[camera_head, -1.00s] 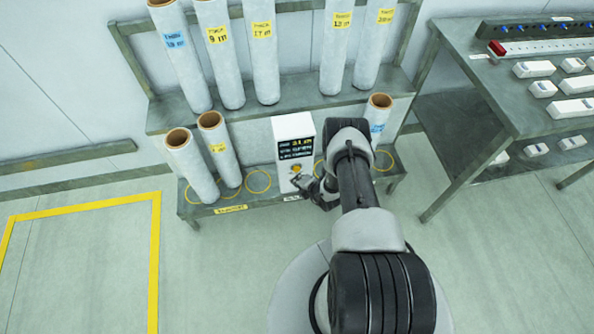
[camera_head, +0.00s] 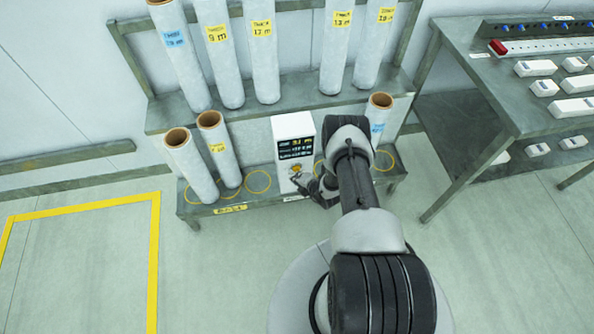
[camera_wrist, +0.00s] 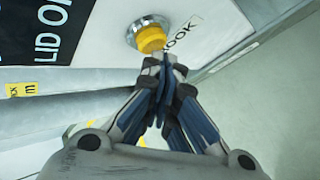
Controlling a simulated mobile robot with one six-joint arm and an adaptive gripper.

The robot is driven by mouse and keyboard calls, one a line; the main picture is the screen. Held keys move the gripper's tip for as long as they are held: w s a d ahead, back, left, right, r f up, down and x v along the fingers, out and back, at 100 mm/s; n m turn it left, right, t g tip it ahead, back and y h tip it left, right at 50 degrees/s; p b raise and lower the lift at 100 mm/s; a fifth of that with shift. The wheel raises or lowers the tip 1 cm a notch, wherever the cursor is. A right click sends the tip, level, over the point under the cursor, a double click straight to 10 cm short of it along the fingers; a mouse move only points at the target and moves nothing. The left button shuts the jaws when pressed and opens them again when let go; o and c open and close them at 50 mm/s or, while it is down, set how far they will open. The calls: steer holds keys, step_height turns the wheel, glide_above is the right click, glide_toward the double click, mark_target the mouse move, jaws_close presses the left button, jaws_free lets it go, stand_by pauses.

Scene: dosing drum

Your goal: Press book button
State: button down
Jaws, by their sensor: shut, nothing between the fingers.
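The book button is a yellow round button (camera_wrist: 152,38) in a metal ring on the front of a white box, with a partly hidden label ending in "OOK" beside it. The white box (camera_head: 291,129) stands on the low shelf and has a dark display with text; its button (camera_head: 295,168) shows small in the head view. My gripper (camera_wrist: 163,62) is shut and empty, its fingertips at the lower edge of the button in the wrist view. I cannot tell whether they touch it. In the head view my gripper (camera_head: 297,190) is just in front of the box, below the button.
Rolls stand on the low shelf left of the box (camera_head: 192,165) and right of it (camera_head: 379,112). More labelled rolls (camera_head: 262,50) stand on the upper shelf. A metal table (camera_head: 520,100) with white devices is at the right. The floor at the left is clear.

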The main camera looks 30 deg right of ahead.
steer(key=shift+w+d+b, duration=0.15)
steer(key=shift+w+b, duration=0.25)
steer(key=shift+w, duration=0.1)
stand_by(0.6)
steer(key=shift+s, duration=0.1)
steer(key=shift+s+a+p, duration=0.25)
steer(key=shift+s+p, duration=0.1)
steer(key=shift+s, duration=0.5)
steer(key=s+p, duration=0.1)
steer(key=s, duration=0.1)
steer(key=s+a, duration=0.1)
steer(key=s, duration=0.1)
steer(key=shift+s+a+p, duration=0.2)
steer(key=shift+s+p, duration=0.15)
steer(key=shift+s, duration=0.05)
stand_by(0.6)
